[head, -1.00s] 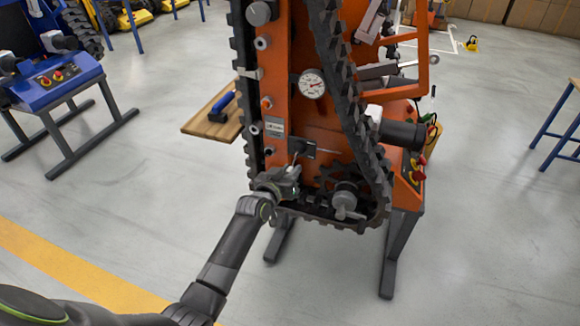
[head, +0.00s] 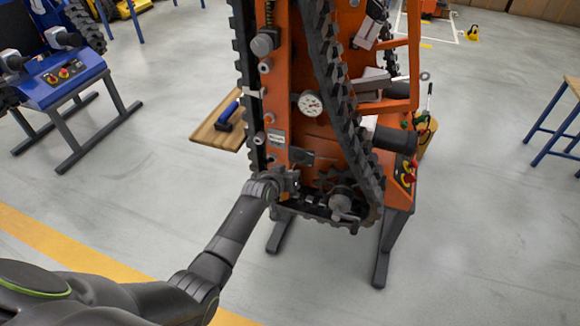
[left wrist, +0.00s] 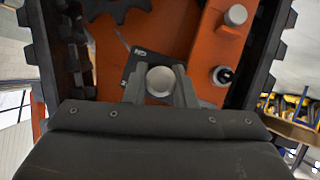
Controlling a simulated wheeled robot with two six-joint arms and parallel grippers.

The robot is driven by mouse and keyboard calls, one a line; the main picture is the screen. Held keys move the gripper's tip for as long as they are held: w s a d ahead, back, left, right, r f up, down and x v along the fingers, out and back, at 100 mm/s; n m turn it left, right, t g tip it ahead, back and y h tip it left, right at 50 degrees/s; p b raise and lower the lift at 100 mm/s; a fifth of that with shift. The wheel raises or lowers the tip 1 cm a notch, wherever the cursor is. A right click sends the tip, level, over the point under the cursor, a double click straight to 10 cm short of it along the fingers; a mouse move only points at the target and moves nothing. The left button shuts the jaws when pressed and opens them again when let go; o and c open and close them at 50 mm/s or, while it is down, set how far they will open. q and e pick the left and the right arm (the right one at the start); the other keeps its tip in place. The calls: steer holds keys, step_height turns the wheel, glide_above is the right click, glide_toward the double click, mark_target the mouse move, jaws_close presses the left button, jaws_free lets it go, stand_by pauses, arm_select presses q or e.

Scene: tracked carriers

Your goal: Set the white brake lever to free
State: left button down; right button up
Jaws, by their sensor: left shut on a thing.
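My left gripper (head: 287,180) is at the lower front of the orange tracked carrier (head: 330,165), just below a small black plate (head: 301,157). In the left wrist view the gripper (left wrist: 160,84) is shut on the round pale end of the brake lever (left wrist: 160,80), with a finger on each side. The black plate (left wrist: 142,58) with white lettering lies behind the lever. The gripper hides the lever in the head view, and its shaft is hidden behind its end in the wrist view. My right gripper is not in view.
A black track (head: 325,60) runs close beside the panel. A pressure gauge (head: 311,104) sits above, and a grey hub with a handle (head: 343,201) is right of the gripper. A wooden board (head: 208,132) with a blue-handled tool stands behind left. Floor in front is clear.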

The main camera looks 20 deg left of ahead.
mark_target(291, 170)
arm_select(q)
steer(key=shift+w+r+g+p, duration=0.2)
steer(key=shift+r+g+p, duration=1.15)
steer(key=shift+p, duration=1.2)
steer(key=shift+w+r+g+p, duration=0.3)
steer(key=shift+r+g+p, duration=0.2)
steer(key=shift+g+p, duration=0.7)
steer(key=shift+y, duration=0.3)
steer(key=c, duration=1.2)
jaws_free()
steer(key=shift+p+v, duration=0.4)
steer(key=shift+v, duration=0.35)
steer(key=v, duration=1.5)
steer(key=shift+a+r+p, duration=0.15)
steer(key=shift+r+p, duration=0.15)
steer(key=shift+r, duration=0.15)
